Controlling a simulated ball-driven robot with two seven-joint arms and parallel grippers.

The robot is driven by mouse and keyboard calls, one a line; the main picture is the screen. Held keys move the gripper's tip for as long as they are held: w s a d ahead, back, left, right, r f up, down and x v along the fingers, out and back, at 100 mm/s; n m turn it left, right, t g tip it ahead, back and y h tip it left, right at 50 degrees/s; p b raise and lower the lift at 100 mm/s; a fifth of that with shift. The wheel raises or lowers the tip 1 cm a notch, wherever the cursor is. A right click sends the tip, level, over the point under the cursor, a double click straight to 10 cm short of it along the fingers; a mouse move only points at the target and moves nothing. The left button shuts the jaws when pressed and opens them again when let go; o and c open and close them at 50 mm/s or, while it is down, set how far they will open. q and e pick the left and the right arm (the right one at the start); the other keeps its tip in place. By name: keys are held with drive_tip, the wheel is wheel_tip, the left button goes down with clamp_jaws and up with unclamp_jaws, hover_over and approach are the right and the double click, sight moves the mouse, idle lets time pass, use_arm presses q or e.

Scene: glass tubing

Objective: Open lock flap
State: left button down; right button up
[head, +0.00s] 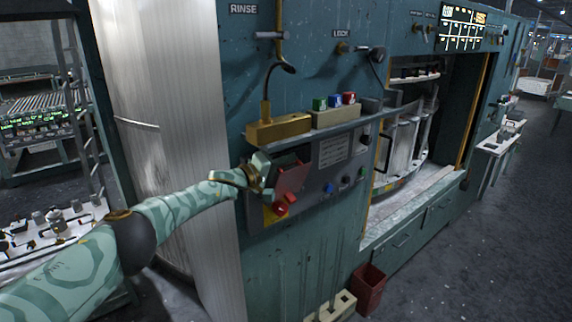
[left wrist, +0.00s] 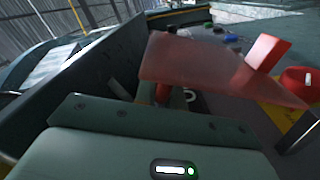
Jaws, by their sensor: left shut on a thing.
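The lock flap appears to be the translucent red flap (head: 293,179) on the grey control panel (head: 322,186), seen in the head view. It stands out from the panel, tilted. My left gripper (head: 264,172) is at its left edge and shut on it. In the left wrist view the flap (left wrist: 195,66) stretches across the middle, beyond the gripper body; the fingertips' contact is mostly hidden. A red knob (head: 281,209) sits below the flap on a yellow plate (head: 268,217); the knob also shows in the left wrist view (left wrist: 298,80). My right gripper is not in view.
Above the panel a shelf holds a brass box (head: 278,128) and small green, red and blue blocks (head: 334,101). A LOCK lever (head: 376,53) is higher on the teal wall. An open chamber (head: 408,135) lies right. A red bin (head: 369,289) stands on the floor.

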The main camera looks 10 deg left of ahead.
use_arm(q)
drive_tip(key=c, duration=1.7)
unclamp_jaws()
drive_tip(key=shift+a+f, duration=0.1)
drive_tip(key=shift+o, duration=1.1)
drive_tip(key=shift+w+a, duration=0.1)
drive_tip(key=shift+w, duration=0.05)
drive_tip(key=shift+s+a+p, duration=0.2)
drive_tip(key=shift+s+p, duration=0.25)
drive_tip(key=shift+p, duration=0.05)
drive_tip(key=v, duration=1.5)
drive_tip(key=shift+a+f+p, duration=0.15)
drive_tip(key=shift+a+p, duration=0.05)
drive_tip(key=shift+p, duration=0.15)
